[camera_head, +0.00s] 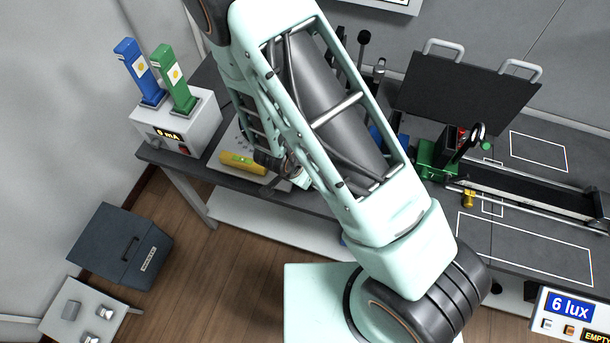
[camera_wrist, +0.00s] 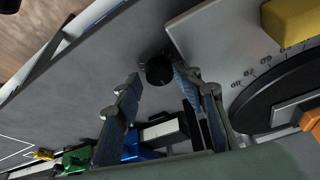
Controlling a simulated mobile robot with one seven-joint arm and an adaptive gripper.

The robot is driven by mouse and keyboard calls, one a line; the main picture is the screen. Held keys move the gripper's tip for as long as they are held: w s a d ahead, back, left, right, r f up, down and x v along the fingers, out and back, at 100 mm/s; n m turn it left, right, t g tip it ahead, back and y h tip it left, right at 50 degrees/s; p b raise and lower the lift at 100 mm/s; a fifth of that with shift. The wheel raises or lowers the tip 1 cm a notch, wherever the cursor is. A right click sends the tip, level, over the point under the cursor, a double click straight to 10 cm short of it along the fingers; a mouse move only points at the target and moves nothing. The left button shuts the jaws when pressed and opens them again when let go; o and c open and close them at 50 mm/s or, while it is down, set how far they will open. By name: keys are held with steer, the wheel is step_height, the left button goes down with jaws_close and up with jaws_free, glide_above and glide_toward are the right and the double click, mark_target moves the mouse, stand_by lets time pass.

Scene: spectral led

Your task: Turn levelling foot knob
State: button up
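The levelling foot knob is a round black knob (camera_wrist: 159,70) at the corner of a light grey plate (camera_wrist: 205,38) in the wrist view. My gripper (camera_wrist: 157,80) is open, its two blue-grey padded fingers spread on either side of the knob. The right fingertip is very near the knob; a small gap shows on the left. I cannot tell whether either finger touches it. In the head view, the knob is not discernible and my arm covers part of the plate. A yellow spirit level (camera_head: 243,163) lies on the plate.
A dark dial with numbers (camera_wrist: 262,98) is on the plate, right of the fingers. A white lamp box (camera_head: 178,122) stands left on the dark bench. A green-based fixture (camera_head: 436,158) and a rail (camera_head: 525,190) stand to the right.

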steer(key=v, duration=0.7)
steer(key=shift+s+r, duration=0.2)
steer(key=shift+r, duration=0.1)
stand_by(1.8)
